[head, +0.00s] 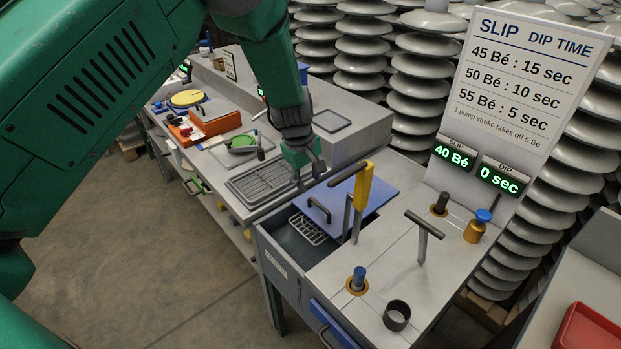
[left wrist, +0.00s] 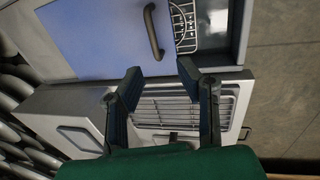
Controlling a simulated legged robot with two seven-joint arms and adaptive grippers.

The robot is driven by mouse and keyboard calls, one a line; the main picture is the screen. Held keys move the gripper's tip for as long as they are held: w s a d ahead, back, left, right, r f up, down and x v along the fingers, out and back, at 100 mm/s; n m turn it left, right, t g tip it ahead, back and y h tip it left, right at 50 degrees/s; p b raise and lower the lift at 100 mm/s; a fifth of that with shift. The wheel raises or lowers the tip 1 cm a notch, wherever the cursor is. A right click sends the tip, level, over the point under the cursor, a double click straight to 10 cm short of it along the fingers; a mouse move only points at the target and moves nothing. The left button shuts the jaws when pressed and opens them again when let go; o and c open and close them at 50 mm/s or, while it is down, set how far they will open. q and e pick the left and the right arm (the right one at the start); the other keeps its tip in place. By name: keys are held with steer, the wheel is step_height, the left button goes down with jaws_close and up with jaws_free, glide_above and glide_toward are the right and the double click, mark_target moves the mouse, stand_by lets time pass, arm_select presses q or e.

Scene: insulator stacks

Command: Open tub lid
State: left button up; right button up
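The tub (head: 277,228) is a grey basin set into the bench, with a wire rack (head: 308,229) inside. Its flat blue lid (head: 372,192) covers the right part in the head view and leaves the left part exposed. The lid has a dark bar handle (head: 319,209). In the left wrist view, the lid (left wrist: 92,42) and its handle (left wrist: 153,32) lie just beyond the fingertips. My left gripper (head: 308,178) is near the handle, apart from it. The left wrist view shows the gripper (left wrist: 160,72) open with nothing between its fingers. My right gripper is not in view.
A yellow-handled lever (head: 363,186) and a T-handle (head: 424,238) stand close to the lid. A slotted drain tray (head: 265,180) lies beside the tub. A sign (head: 530,80) and insulator stacks (head: 420,85) stand behind. A red tray (head: 590,328) is at lower right.

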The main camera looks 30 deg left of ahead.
arm_select(q)
step_height(320, 180, up, 6)
steer(key=s+p, duration=0.1)
steer(key=p, duration=0.4)
steer(key=shift+a, duration=0.2)
steer(key=shift+p, duration=0.35)
step_height(320, 180, up, 12)
steer(key=s, duration=0.2)
steer(key=shift+a, duration=0.45)
steer(key=shift+s+f, duration=0.1)
